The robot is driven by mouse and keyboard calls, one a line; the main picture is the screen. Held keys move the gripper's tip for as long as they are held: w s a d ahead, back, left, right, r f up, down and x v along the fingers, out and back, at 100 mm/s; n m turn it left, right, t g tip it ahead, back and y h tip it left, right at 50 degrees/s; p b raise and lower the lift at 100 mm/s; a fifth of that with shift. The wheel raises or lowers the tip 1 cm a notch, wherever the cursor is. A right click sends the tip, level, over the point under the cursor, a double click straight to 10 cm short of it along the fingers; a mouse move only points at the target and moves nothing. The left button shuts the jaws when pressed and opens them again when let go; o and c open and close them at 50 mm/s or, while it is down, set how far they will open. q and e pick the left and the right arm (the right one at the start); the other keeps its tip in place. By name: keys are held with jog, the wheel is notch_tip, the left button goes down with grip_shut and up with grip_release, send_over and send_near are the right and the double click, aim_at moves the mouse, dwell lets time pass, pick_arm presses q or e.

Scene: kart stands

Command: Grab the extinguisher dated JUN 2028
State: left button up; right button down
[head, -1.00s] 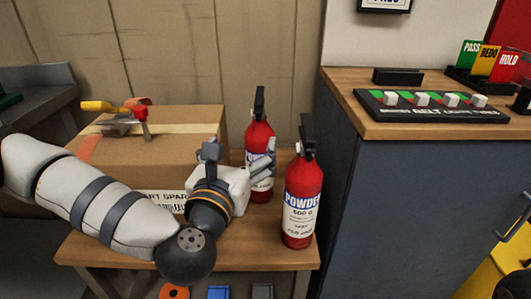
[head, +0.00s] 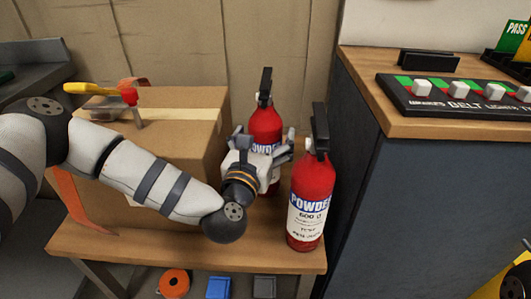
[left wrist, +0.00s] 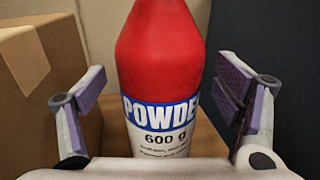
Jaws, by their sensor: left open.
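Two red extinguishers with black tops stand upright on a small wooden table (head: 180,252). The rear extinguisher (head: 266,122) is partly hidden by my left gripper (head: 264,146). The front extinguisher (head: 312,185) stands nearer, to the right of the gripper, with a white label reading POWDER and 600 g; its date line is too small to read surely. In the left wrist view, my open fingers stand either side of a red extinguisher (left wrist: 160,50), apparently the rear one, without visibly gripping it. Its lower label is cut off, so no date shows. My right gripper is not seen.
A cardboard box (head: 190,145) with a yellow-handled tool (head: 92,88) on top fills the table's left. A dark cabinet (head: 400,210) with a wooden top and a switch panel (head: 455,95) stands close on the right. Orange tape (head: 174,282) and bins lie below.

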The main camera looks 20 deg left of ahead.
pick_arm(q)
jog(key=shift+w, duration=0.85)
jog(key=c, duration=1.9)
jog(key=shift+r, duration=0.2)
grip_shut()
